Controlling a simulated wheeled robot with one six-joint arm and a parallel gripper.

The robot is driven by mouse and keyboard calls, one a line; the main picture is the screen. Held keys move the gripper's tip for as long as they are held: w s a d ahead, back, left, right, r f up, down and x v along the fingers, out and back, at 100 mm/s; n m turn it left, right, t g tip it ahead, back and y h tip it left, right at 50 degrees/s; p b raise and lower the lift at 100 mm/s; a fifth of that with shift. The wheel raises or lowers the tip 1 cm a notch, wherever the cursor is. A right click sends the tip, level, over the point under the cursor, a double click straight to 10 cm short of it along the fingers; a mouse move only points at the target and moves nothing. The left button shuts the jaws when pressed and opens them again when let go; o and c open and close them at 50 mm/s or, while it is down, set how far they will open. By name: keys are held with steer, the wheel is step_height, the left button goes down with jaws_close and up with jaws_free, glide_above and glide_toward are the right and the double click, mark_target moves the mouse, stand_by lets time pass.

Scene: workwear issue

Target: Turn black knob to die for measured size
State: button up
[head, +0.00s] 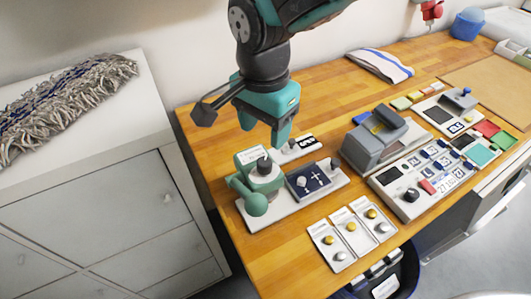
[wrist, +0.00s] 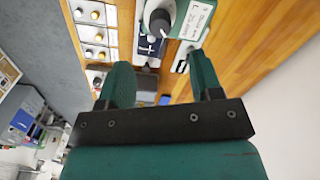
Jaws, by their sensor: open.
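A green press-like device (head: 258,178) stands on a white base plate on the wooden table. A black knob (head: 264,165) sits upright on its top. My gripper (head: 279,130) is open and empty, just above and slightly right of this knob in the head view, apart from it. In the wrist view the knob (wrist: 159,21) shows beyond and between the fingertips (wrist: 157,72), near the top edge. A dark blue plate with white marks (head: 308,180) lies beside the device on the base. Die markings and any size reading are too small to read.
A grey machine (head: 378,142) and a panel with another black knob (head: 411,195) stand to the right. Three small cards with buttons (head: 351,231) lie near the front edge. A white cabinet with a fringed mop head (head: 68,100) stands left. Bare wood lies behind the device.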

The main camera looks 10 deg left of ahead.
mark_target(265, 161)
step_height(265, 161, down, 10)
steer(key=shift+r+p, duration=0.25)
steer(key=shift+p, duration=0.8)
steer(key=c, duration=0.9)
